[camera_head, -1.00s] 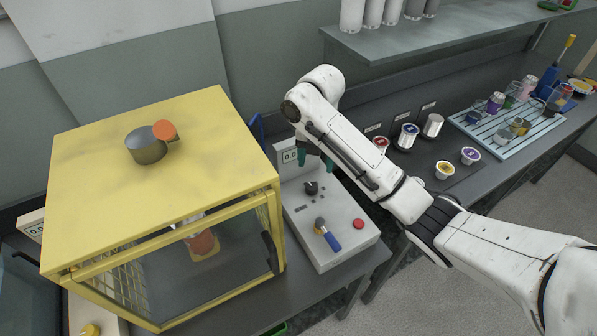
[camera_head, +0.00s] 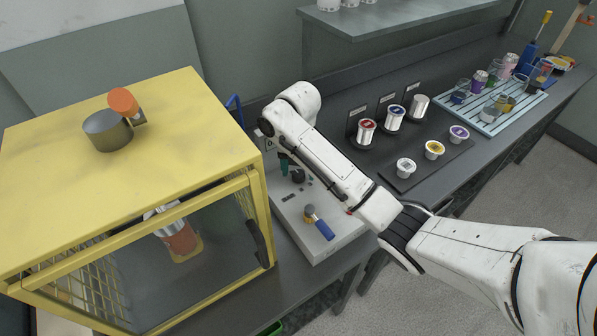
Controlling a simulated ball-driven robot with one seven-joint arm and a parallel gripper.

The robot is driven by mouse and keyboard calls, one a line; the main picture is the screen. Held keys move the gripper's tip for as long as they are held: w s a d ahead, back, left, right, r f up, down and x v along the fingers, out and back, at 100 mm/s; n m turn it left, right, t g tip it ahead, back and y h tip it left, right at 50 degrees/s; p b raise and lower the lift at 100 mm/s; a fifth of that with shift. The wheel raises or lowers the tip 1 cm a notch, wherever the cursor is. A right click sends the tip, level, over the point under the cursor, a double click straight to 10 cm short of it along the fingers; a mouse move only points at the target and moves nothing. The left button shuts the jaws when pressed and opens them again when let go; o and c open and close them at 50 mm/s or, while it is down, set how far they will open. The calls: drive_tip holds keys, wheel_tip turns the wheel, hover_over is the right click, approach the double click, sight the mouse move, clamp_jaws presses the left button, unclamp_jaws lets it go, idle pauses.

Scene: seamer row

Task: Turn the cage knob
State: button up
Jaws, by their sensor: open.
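The yellow cage (camera_head: 60,140) stands at the left of the bench, with a clear front and mesh sides. On its top are a grey metal cylinder (camera_head: 107,132) and an orange round knob (camera_head: 123,101) on a small dark bracket. A black handle (camera_head: 259,244) is on the cage's right front edge. My gripper (camera_head: 286,163) has teal fingers and is right of the cage, over the back of a grey control box, apart from the orange knob. It is open, and my wrist partly hides it. A small black knob (camera_head: 298,176) on the box is just below the fingers.
The control box (camera_head: 330,243) carries a blue-handled lever (camera_head: 319,222). Inside the cage is an orange-banded can (camera_head: 179,240). A shelf (camera_head: 400,18) overhangs the back. Space above the cage is clear.

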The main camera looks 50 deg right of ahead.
drive_tip(key=shift+f, duration=0.25)
drive_tip(key=c, duration=1)
drive_tip(key=shift+c, duration=0.2)
